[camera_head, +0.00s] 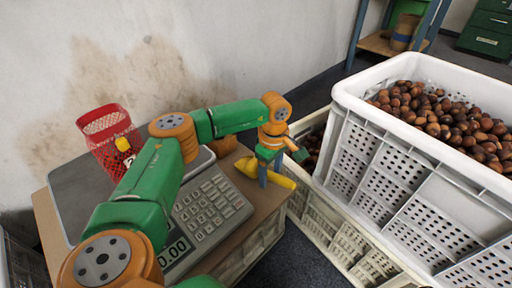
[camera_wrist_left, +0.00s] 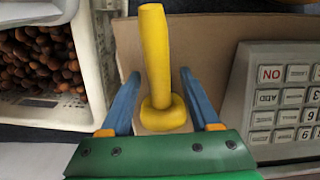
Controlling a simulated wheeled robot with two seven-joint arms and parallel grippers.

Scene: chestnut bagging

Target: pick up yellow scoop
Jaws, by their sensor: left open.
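The yellow scoop (camera_head: 284,181) lies on the brown board at the right of the scale, partly hidden by my left gripper (camera_head: 270,167) in the head view. In the left wrist view, its yellow handle (camera_wrist_left: 155,45) runs up the picture, with a wider rounded end (camera_wrist_left: 163,114) nearest the palm. My left gripper (camera_wrist_left: 159,80) is open, with one blue finger on each side of the scoop and a visible gap to both. My right gripper is out of view.
A white crate (camera_head: 361,150) full of chestnuts stands at the right. A lower crate (camera_head: 318,219) sits beside the board.

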